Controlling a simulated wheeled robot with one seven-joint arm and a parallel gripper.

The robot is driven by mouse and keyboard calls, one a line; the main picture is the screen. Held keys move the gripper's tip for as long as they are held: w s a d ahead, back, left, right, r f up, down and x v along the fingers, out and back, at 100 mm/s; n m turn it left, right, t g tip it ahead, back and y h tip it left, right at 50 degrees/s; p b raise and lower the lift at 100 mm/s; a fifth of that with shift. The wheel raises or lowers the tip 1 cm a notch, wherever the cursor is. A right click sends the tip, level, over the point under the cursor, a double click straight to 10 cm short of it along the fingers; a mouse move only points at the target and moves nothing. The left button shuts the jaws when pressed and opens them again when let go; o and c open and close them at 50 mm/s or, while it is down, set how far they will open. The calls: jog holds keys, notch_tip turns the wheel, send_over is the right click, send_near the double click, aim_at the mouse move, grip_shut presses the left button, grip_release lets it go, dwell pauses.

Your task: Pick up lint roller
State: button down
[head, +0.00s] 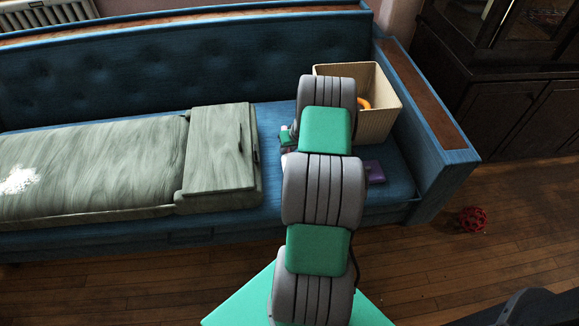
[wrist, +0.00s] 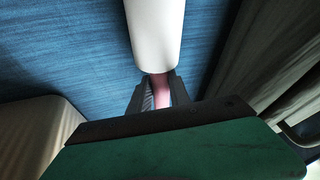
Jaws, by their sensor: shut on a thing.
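The lint roller (wrist: 155,35) shows in the wrist view as a white cylinder with a pinkish handle. My gripper (wrist: 159,92) is shut on the handle, with one dark finger on each side of it. The white roller end points away from my gripper, over the blue sofa seat. I cannot tell whether the roller touches the seat. In the head view my arm hides most of my gripper and the roller.
A beige bin (head: 378,118) with an orange thing (head: 364,103) inside stands on the blue sofa (head: 270,165), right of my arm. A purple object (head: 375,172) lies before it. A grey-green box-like piece (head: 219,150) is at left. A red ball (head: 473,219) lies on the floor.

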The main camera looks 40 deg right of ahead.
jog(key=shift+r, duration=0.1)
dwell(0.4)
jog(key=shift+r, duration=0.25)
notch_tip(320, 180, up, 3)
jog(key=shift+w+f+p, duration=0.1)
jog(key=shift+f+p, duration=0.1)
jog(key=shift+p, duration=0.2)
jog(key=s+d+r+p, duration=0.2)
jog(key=s+r, duration=0.7)
jog(key=s, duration=0.5)
jog(key=shift+r+p, duration=0.4)
jog(key=shift+d, duration=0.1)
jog(key=c, duration=1.8)
grip_release()
jog(key=shift+c, duration=0.2)
grip_shut()
